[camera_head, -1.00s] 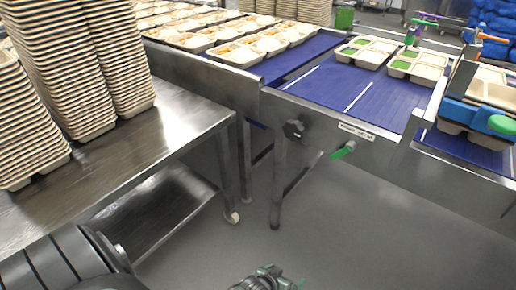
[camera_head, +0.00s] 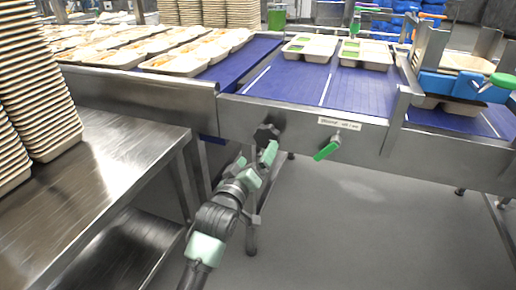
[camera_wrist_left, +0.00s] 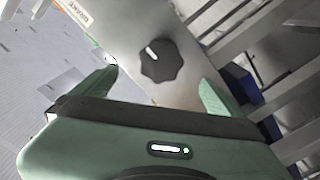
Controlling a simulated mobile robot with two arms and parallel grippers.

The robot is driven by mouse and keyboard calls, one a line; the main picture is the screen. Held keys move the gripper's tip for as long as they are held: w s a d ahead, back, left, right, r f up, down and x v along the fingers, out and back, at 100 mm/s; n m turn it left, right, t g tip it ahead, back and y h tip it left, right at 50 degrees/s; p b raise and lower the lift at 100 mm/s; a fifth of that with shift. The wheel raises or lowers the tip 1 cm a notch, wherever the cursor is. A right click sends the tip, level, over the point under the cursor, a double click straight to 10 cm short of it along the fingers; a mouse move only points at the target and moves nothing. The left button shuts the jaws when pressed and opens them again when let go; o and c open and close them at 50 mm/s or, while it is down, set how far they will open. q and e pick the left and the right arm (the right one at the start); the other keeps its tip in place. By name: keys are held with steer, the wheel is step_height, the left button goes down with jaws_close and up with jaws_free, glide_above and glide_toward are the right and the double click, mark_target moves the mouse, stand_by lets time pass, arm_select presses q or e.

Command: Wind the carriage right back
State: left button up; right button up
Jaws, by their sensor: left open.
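A black lobed knob (camera_head: 266,134) sits on the steel front of the conveyor frame, partly behind my left gripper's fingertips. In the left wrist view the knob (camera_wrist_left: 160,62) with a white mark shows ahead, roughly between the two green fingers. My left gripper (camera_head: 256,158) is open and empty just in front of and below it; I see no clear contact. A blue unit (camera_head: 462,86) with a green handle stands over the belt at the right; I cannot tell whether it is the carriage. My right gripper is not in view.
A green lever (camera_head: 327,150) sticks out right of the knob, below a label plate (camera_head: 340,123). The blue belt (camera_head: 300,84) carries several food trays. A steel table (camera_head: 110,160) with stacked trays (camera_head: 40,85) stands at the left. The floor at lower right is clear.

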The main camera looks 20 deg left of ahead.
mark_target(265, 140)
arm_select(q)
steer(key=w+b, duration=0.2)
steer(key=w, duration=0.1)
steer(key=w+b, duration=0.1)
steer(key=w, duration=0.1)
steer(key=shift+f, duration=0.25)
steer(key=shift+w+d+r, duration=0.1)
steer(key=shift+w, duration=1.05)
steer(key=shift+w+d+r, duration=0.1)
steer(key=shift+w, duration=1.05)
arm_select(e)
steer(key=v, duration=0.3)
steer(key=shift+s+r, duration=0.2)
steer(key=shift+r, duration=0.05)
arm_select(q)
steer(key=shift+c, duration=0.3)
steer(key=c, duration=1.3)
steer(key=shift+a+r+m+p, duration=0.1)
steer(key=shift+r+m+p, duration=0.1)
steer(key=shift+m+p, duration=0.7)
steer(key=shift+f+m+p, duration=0.2)
steer(key=shift+m+p, duration=0.1)
steer(key=shift+m, duration=0.4)
steer(key=shift+c, duration=0.2)
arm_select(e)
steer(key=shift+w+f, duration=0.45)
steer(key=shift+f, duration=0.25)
